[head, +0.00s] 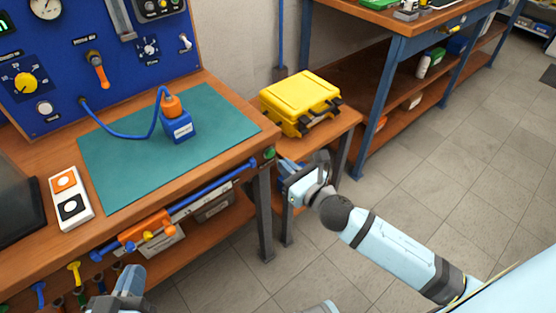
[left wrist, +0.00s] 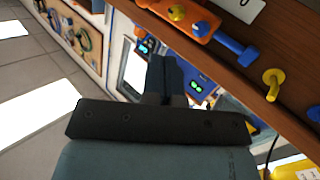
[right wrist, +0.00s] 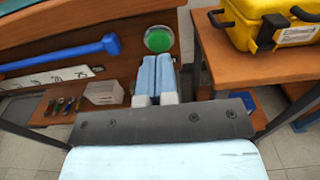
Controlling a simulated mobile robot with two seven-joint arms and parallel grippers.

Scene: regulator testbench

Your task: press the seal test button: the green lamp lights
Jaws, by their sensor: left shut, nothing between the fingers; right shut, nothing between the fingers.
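A round green button or lamp (head: 269,153) sits on the bench's front edge near its right corner; I cannot tell which it is. In the right wrist view it is a bright green disc with a pale rim (right wrist: 158,39), just beyond my right fingertips. My right gripper (head: 286,166) is shut and empty beside that corner, its fingers (right wrist: 156,62) pointing towards the disc; contact cannot be told. My left gripper (head: 131,277) is shut and empty in front of the bench; its fingers also show in the left wrist view (left wrist: 165,67).
A blue regulator (head: 178,127) with an orange top and blue hose stands on the green mat (head: 120,160). A white box (head: 84,215) with orange and black buttons lies left. Tools hang along the bench front. A yellow case (head: 300,97) sits on the low table. Floor on the right is clear.

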